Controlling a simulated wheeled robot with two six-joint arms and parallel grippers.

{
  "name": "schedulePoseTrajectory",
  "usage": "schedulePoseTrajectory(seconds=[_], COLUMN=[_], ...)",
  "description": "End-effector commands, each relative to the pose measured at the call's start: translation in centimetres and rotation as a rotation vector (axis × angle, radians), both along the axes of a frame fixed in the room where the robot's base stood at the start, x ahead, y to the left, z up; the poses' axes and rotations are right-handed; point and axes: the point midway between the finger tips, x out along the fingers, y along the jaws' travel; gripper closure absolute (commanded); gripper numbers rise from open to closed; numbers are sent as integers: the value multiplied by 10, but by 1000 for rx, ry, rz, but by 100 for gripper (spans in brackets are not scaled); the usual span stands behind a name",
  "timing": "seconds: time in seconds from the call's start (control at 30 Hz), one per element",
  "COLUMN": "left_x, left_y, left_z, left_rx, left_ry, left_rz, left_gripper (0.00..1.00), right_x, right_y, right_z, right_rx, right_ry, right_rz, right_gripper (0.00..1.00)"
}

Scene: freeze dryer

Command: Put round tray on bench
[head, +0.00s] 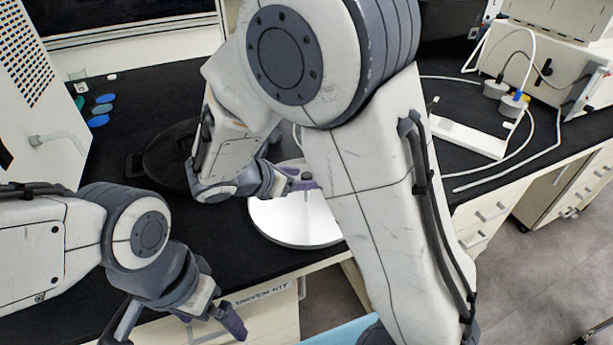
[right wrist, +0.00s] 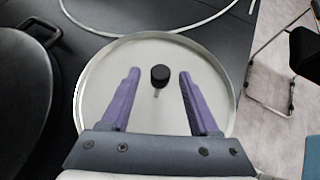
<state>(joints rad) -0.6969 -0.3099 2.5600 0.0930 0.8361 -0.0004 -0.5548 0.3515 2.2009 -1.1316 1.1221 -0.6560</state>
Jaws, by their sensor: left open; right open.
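The round tray (head: 290,222) is a pale, shiny disc with a low rim. It lies flat at the front edge of the black bench (head: 215,250), partly hidden behind my right arm in the head view. In the right wrist view the tray (right wrist: 100,75) has a small black knob (right wrist: 160,75) on a thin stem. My right gripper (right wrist: 158,72) is open over the tray, its purple fingers on either side of the knob with gaps showing. My left gripper (head: 178,326) is open and empty, low in front of the bench.
A dark round lid-like object (head: 170,155) lies on the bench left of the tray. Blue discs (head: 100,110) are at the far left. A white device with cables (head: 545,60) stands at the back right. A chair (right wrist: 302,50) stands on the floor at the wrist view's right.

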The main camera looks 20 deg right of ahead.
Motion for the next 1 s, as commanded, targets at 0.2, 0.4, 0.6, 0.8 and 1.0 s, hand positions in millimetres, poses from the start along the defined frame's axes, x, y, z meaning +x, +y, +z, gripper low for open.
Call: schedulePoseTrajectory(seconds=[0.2, 0.4, 0.6, 0.8, 1.0], left_x=[0, 0, 0, 0, 0], left_y=[0, 0, 0, 0, 0], left_z=[10, 15, 16, 16, 16], left_rx=[0, 0, 0, 0, 0], left_ry=[0, 0, 0, 0, 0], left_rz=[0, 0, 0, 0, 0], left_gripper=[0, 0, 0, 0, 0], right_x=[-17, -30, -36, -65, -158], right_y=[38, 63, 72, 68, 81], right_z=[31, 49, 57, 49, 23], right_rx=[1, 1, 0, 151, 641], right_ry=[-2, 0, 1, -19, -102], right_rz=[5, 3, 1, -122, -618], right_gripper=[38, 38, 38, 38, 38])
